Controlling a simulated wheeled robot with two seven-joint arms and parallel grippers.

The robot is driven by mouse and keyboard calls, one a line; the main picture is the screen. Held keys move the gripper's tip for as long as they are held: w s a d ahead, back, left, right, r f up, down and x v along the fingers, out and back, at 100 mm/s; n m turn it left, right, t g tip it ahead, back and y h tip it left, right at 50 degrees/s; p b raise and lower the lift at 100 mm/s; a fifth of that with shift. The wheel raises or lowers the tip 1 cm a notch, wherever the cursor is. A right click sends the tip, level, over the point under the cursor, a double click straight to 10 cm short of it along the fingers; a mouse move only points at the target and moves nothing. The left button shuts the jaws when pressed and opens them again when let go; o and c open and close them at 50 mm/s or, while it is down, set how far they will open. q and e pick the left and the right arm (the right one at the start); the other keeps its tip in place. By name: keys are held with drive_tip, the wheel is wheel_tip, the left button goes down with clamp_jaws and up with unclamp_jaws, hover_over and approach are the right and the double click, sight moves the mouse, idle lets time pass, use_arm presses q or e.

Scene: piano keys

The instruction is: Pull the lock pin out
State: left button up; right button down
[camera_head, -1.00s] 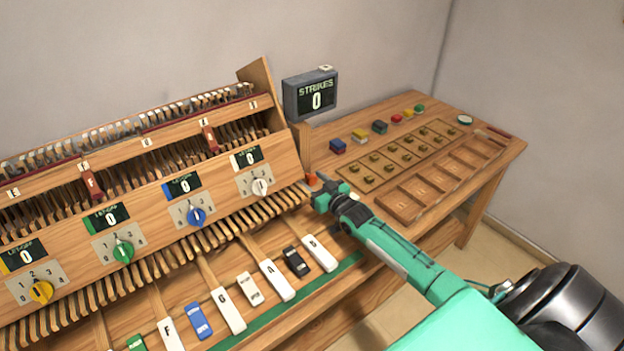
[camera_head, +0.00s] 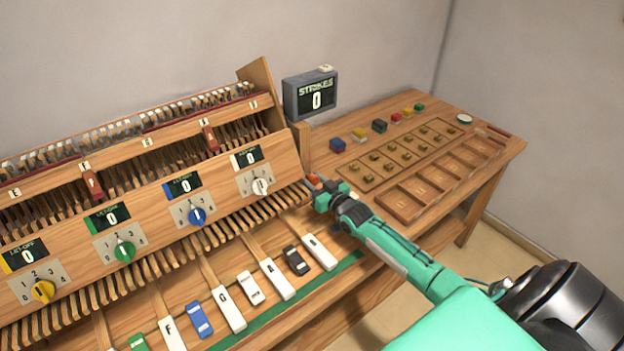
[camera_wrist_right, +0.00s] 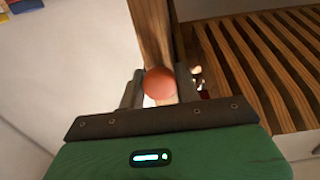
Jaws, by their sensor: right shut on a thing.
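The lock pin shows as a round orange-red knob (camera_head: 314,181) at the right end of the wooden piano action, beside the end post. It also shows in the right wrist view as an orange knob (camera_wrist_right: 160,84) between the two fingers, in front of a wooden post. My right gripper (camera_head: 317,186) is at the knob, its fingers shut on it from both sides. The pin's shaft is hidden behind the knob, so I cannot tell how deep it sits. My left gripper is not in view.
The slanted panel with dials (camera_head: 262,187) and the row of wooden slats lie left of my gripper. Labelled keys (camera_head: 274,280) are below it. A strikes display (camera_head: 310,94) stands above. The side table (camera_head: 505,150) holds a tray and several small coloured blocks.

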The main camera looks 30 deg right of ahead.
drive_tip(key=shift+s+p, duration=0.35)
drive_tip(key=shift+s, duration=0.65)
drive_tip(key=shift+f, duration=0.2)
drive_tip(key=c, duration=1)
unclamp_jaws()
drive_tip(key=shift+s+d, duration=0.1)
drive_tip(key=shift+r, duration=0.15)
drive_tip(key=shift+s, duration=0.1)
drive_tip(key=shift+s, duration=0.25)
drive_tip(key=shift+s+d+b, duration=0.2)
drive_tip(key=shift+s+b, duration=0.3)
drive_tip(key=shift+s, duration=1.7)
drive_tip(key=shift+s+d+b, duration=0.15)
drive_tip(key=shift+s+b, duration=0.4)
drive_tip(key=shift+s, duration=1.7)
drive_tip(key=shift+s+d+b, duration=0.2)
drive_tip(key=shift+s+b, duration=0.3)
drive_tip(key=shift+s, duration=1.7)
